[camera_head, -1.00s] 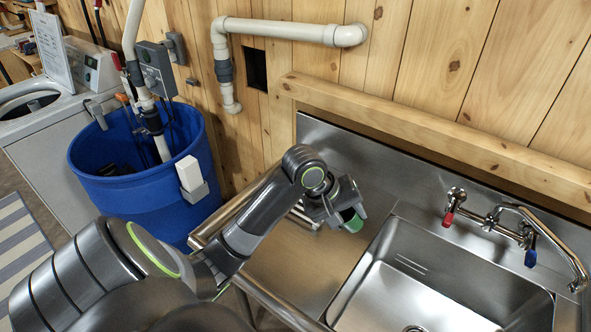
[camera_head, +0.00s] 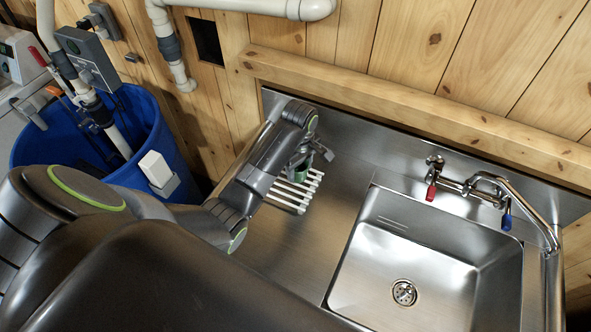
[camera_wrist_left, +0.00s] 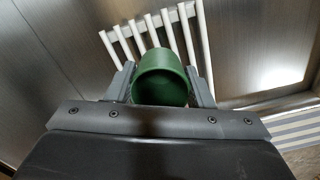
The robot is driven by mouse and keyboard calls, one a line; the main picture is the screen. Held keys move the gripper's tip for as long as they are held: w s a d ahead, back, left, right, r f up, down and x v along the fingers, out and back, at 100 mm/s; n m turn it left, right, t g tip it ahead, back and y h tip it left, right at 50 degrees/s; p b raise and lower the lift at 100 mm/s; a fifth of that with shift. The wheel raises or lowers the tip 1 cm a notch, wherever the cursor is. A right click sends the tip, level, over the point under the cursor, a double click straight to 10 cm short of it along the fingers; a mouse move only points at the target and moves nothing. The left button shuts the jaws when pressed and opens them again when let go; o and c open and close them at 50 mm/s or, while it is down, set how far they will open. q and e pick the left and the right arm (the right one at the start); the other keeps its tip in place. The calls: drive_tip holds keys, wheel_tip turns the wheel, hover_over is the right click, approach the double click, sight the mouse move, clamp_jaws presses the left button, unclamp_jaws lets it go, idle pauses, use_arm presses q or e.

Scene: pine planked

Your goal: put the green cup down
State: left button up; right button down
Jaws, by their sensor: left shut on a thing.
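The green cup (camera_wrist_left: 160,82) is between the two fingers of my left gripper (camera_wrist_left: 160,88) in the left wrist view. The fingers are shut on its sides. In the head view, my left gripper (camera_head: 312,160) hangs over the drainboard left of the sink, and only a small part of the cup (camera_head: 299,174) shows below it. A rack of white bars (camera_head: 292,195) lies just beyond the cup in the wrist view and beside it in the head view. I cannot tell whether the cup touches the rack. My right gripper is not in view.
The steel sink basin (camera_head: 385,262) is to the right, with a tap with red and blue handles (camera_head: 468,187) behind it. Bare drainboard (camera_head: 300,250) lies in front of the rack. A wooden ledge (camera_head: 400,105) runs along the back. A blue barrel (camera_head: 150,125) stands left.

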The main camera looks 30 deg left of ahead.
sight(299, 177)
use_arm(q)
drive_tip(key=shift+f, duration=0.35)
drive_tip(key=f, duration=0.4)
drive_tip(key=shift+w+a+p, duration=0.15)
drive_tip(key=shift+a+p, duration=0.05)
drive_tip(key=shift+p, duration=0.2)
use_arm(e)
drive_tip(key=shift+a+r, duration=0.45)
use_arm(q)
drive_tip(key=o, duration=0.9)
drive_tip(key=shift+f, duration=0.15)
drive_tip(key=shift+o, duration=0.2)
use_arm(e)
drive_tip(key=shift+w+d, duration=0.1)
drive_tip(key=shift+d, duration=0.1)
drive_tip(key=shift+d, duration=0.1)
